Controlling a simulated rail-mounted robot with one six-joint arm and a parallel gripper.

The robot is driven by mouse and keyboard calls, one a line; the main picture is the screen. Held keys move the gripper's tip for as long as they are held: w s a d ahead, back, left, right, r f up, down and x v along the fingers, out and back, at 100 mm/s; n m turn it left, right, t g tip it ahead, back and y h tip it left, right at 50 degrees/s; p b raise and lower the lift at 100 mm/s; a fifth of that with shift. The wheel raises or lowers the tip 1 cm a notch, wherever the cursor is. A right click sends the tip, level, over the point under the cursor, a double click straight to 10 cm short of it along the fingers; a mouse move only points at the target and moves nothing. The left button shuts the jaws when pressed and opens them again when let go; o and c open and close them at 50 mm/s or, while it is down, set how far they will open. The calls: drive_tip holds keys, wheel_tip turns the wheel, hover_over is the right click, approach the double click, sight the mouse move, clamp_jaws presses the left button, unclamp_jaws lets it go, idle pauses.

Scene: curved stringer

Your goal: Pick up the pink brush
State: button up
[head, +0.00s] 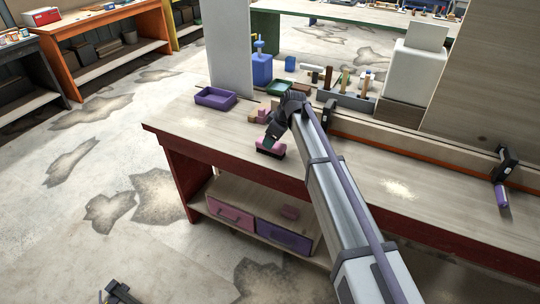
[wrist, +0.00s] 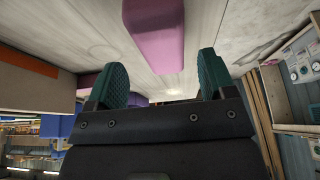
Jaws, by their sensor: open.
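The pink brush (head: 277,149) lies on the wooden workbench top near its front edge, with a dark strip along its lower side. My gripper (head: 268,141) is just above it, partly hiding it. In the wrist view the brush's smooth pink body (wrist: 155,38) shows ahead, roughly between the two green finger pads of my open gripper (wrist: 161,62). The pads stand apart on either side with nothing held. I cannot tell whether they touch the brush.
A purple tray (head: 215,98) sits left on the bench, with small pink blocks (head: 262,108) behind the brush. A rack of wooden-handled tools (head: 350,97) and a white box (head: 414,72) stand behind. A clamp (head: 503,165) is at right. Bench between is clear.

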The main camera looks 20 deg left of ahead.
drive_tip(key=b+x, duration=0.5)
drive_tip(key=shift+s+f, duration=0.2)
drive_tip(key=shift+d+r, duration=0.1)
drive_tip(key=shift+r, duration=0.1)
drive_tip(key=shift+f, duration=0.2)
drive_tip(key=shift+c, duration=0.2)
drive_tip(key=c, duration=1)
